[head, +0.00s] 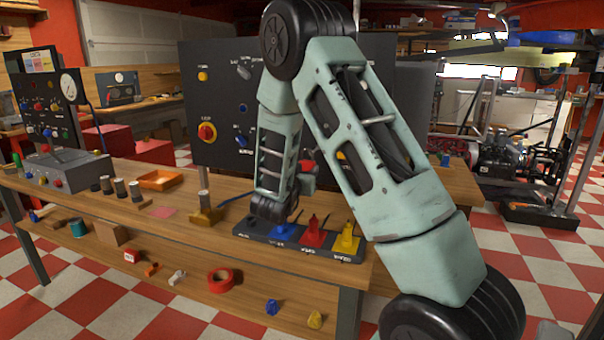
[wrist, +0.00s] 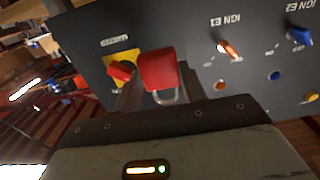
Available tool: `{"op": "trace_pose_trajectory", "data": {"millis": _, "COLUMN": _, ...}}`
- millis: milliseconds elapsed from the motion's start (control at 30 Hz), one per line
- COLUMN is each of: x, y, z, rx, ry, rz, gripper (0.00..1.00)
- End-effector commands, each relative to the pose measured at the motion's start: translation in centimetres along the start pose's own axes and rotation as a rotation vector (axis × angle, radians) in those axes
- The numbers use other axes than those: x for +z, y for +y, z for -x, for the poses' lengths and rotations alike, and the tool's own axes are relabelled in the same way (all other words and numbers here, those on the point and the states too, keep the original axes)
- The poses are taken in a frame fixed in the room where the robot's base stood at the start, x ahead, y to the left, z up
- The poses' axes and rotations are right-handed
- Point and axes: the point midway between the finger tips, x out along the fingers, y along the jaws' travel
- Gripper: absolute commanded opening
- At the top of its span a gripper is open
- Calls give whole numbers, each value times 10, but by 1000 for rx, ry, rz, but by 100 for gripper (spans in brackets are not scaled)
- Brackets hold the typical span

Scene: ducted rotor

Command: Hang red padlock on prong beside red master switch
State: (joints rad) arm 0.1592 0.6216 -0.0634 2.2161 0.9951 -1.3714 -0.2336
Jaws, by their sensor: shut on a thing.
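My gripper (wrist: 157,84) is shut on the red padlock (wrist: 158,68), which sits between its two fingers. In the wrist view the padlock's silver shackle shows below the red body. The red master switch (wrist: 121,70), on a yellow plate, is just left of the padlock on the dark panel. The padlock overlaps the plate's right edge in the picture; I cannot tell whether they touch. A small metal stub (wrist: 208,64) shows right of the padlock; I cannot tell if it is the prong. In the head view my arm hides most of this area; a red patch (head: 308,165) there may be the padlock.
An orange toggle (wrist: 229,49) and a blue toggle (wrist: 298,36) stand out from the panel on the right. The workbench (head: 140,215) below carries an orange tray (head: 160,180) and a strip with blue, red and yellow pieces (head: 300,240).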

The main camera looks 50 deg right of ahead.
Motion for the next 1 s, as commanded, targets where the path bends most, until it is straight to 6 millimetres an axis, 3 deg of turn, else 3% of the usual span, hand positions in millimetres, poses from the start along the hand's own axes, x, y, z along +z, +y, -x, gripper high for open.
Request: {"op": "trace_pose_trajectory", "data": {"millis": 1000, "x": 10, "y": 0, "z": -54, "rx": 0, "ry": 2, "rz": -1, "gripper": 12}}
